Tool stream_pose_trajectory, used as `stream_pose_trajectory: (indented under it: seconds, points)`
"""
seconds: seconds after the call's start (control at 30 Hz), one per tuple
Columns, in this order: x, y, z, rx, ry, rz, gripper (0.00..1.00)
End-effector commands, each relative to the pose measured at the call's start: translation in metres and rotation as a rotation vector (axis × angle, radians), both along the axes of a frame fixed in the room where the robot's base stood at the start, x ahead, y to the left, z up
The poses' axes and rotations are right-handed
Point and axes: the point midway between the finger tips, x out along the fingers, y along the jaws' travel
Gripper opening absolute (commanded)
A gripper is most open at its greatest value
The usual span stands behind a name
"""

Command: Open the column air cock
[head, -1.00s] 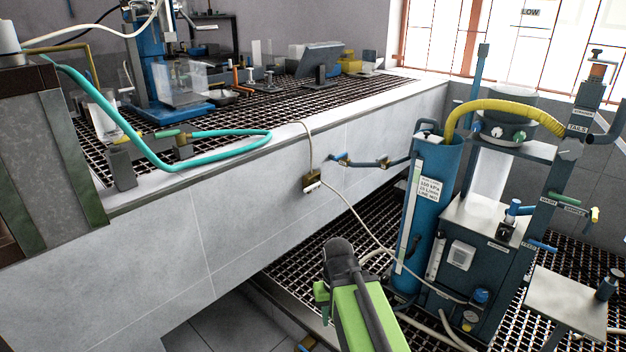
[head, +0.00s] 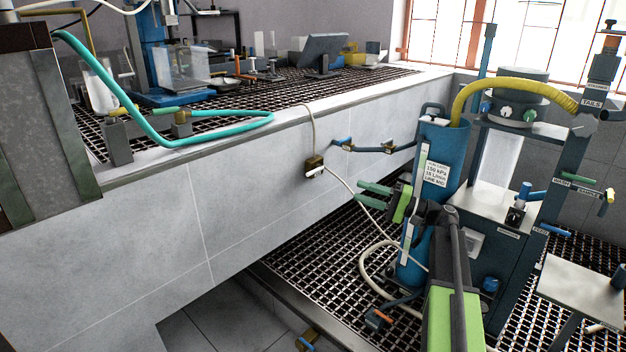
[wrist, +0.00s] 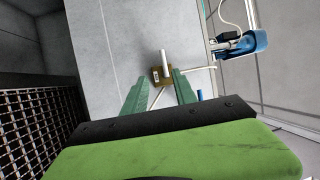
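A small brass cock with a white handle (head: 314,168) is fixed to the grey tiled wall below the bench edge. A pale hose runs from it. In the wrist view the brass cock (wrist: 161,75) lies ahead between my fingertips, with its white handle pointing up. I cannot read a label on it. Two blue-handled cocks on a pipe (head: 367,148) are on the wall to its right. My gripper (head: 362,192) is open and empty, its green fingers pointing left at the wall. It is to the right of and below the brass cock in the head view, apart from it.
A blue column (head: 436,185) with a pressure label stands right behind my gripper. A yellow hose (head: 510,90) arches above it. A teal hose (head: 160,140) lies on the bench edge. Black floor grating (head: 320,265) lies below. The wall left of the brass cock is clear.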

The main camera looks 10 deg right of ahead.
Motion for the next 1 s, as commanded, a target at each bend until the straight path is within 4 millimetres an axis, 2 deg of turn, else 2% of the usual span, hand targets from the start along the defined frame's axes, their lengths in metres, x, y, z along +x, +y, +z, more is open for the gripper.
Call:
stream_pose_trajectory:
  seconds: [0.1, 0.27, 0.8, 1.0]
  points:
    - [0.0, -0.007, 0.006, 0.024, -0.015, -0.008, 0.33]
    - [0.005, 0.003, 0.009, 0.023, -0.014, -0.005, 0.33]
    - [0.071, 0.111, 0.033, 0.021, -0.013, -0.004, 0.33]
    - [0.085, 0.135, 0.037, 0.021, -0.013, -0.006, 0.33]
